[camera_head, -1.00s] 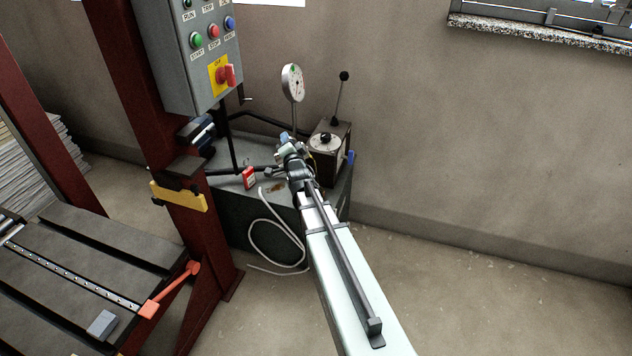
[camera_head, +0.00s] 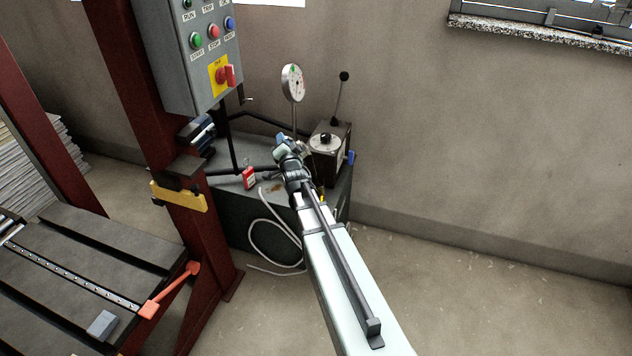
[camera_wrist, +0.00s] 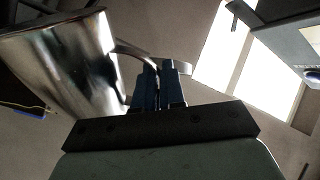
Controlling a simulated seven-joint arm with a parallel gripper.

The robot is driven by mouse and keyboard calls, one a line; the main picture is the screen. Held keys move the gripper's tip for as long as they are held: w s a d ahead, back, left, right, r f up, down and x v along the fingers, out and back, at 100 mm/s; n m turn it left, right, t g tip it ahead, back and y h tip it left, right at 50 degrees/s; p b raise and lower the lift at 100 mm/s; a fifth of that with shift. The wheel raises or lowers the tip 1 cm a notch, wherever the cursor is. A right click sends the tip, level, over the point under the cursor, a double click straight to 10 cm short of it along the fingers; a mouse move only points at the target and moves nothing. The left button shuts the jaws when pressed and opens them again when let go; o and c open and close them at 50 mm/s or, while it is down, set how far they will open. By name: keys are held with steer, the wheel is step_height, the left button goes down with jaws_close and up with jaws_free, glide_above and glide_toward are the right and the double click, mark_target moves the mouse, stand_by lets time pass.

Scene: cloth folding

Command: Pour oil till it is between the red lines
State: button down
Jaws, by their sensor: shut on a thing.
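My gripper (camera_head: 284,147) is in front of the hydraulic unit, just left of its dark tank (camera_head: 343,132). In the wrist view the blue fingers (camera_wrist: 160,80) are shut on the thin curved handle of a shiny metal jug (camera_wrist: 65,65). The jug's body fills the left of that view and looks tilted. In the head view I cannot make out the jug clearly behind my gripper. The tank has a round light top plate with a black knob (camera_head: 326,138). I cannot see oil or red lines in any view.
A dial gauge (camera_head: 292,83) on a stem and a black lever (camera_head: 340,98) stand near the tank. A red press frame (camera_head: 150,110) with a grey control box (camera_head: 185,60) is to the left. A white cable (camera_head: 258,240) hangs low. Open floor lies to the right.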

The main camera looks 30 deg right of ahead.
steer(key=shift+w+a+n, duration=0.1)
steer(key=shift+a+n, duration=0.4)
steer(key=shift+n, duration=0.4)
stand_by(0.3)
steer(key=shift+w+a+f+n, duration=0.15)
steer(key=shift+a+n, duration=0.4)
steer(key=shift+n, duration=0.45)
steer(key=shift+a, duration=0.15)
steer(key=w+a+f+n, duration=0.1)
steer(key=a+f+n, duration=0.3)
steer(key=n, duration=0.3)
steer(key=shift+w+a+f+n, duration=0.2)
steer(key=shift+a+f+n, duration=0.15)
steer(key=shift+f, duration=0.15)
